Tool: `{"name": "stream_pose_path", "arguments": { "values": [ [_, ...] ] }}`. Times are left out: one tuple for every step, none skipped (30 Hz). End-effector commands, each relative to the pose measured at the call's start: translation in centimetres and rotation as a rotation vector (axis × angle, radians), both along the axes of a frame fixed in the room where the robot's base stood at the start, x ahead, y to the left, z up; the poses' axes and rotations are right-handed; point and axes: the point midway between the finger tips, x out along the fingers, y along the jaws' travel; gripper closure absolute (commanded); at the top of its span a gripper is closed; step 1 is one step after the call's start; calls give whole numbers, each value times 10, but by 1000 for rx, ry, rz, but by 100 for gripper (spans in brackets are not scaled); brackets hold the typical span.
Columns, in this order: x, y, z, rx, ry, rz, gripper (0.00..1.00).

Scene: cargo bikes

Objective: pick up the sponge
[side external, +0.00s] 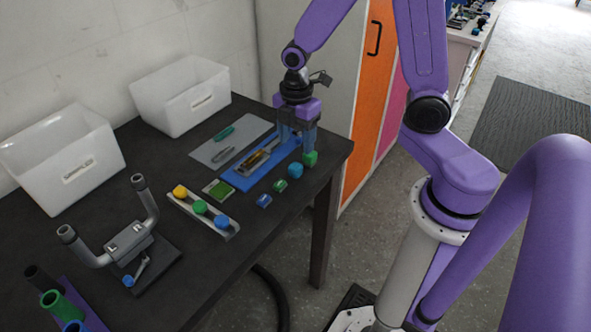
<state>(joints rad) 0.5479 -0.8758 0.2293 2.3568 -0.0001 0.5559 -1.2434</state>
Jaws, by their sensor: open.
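The small green block with a pale yellowish edge (219,190) looks like the sponge. It lies flat on the dark table, left of the blue tray and just behind the light strip with coloured knobs. My gripper (297,148) points down over the right end of the blue tray, well to the right of the sponge and apart from it. Its fingers are open, and I see nothing held between them. The fingertips are small here and partly overlap the things behind them.
The blue tray (240,182) holds tools beside a grey mat (208,153). A green piece (310,159), a blue round piece (295,170) and small blocks lie near the table's right edge. The knob strip (179,202), handlebar stand (160,262) and two white bins (190,122) stand leftward.

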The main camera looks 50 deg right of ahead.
Motion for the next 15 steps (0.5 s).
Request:
{"name": "stream_pose_path", "arguments": {
  "values": [
    [-1, 0, -8, -2, 6, 0, 38],
    [-1, 0, -13, -2, 5, 0, 38],
    [-1, 0, -18, -2, 5, 0, 38],
    [-1, 0, -22, -2, 5, 0, 38],
    [-1, 0, -25, -1, 4, 0, 38],
    [-1, 0, -29, -1, 4, 0, 38],
    [-1, 0, -32, -1, 3, 0, 38],
    [-1, 0, -34, -1, 3, 0, 38],
    [-1, 0, -36, -1, 2, -1, 38],
    [0, 0, -38, -1, 2, -1, 38],
    [0, 0, -39, 0, 1, -1, 38],
    [0, 0, -40, 0, 1, -1, 38],
    [0, 0, -41, 0, 1, -1, 38],
    [0, 0, -41, 0, 1, -1, 38],
    [0, 0, -43, 0, 1, -1, 38]
  ]
}}
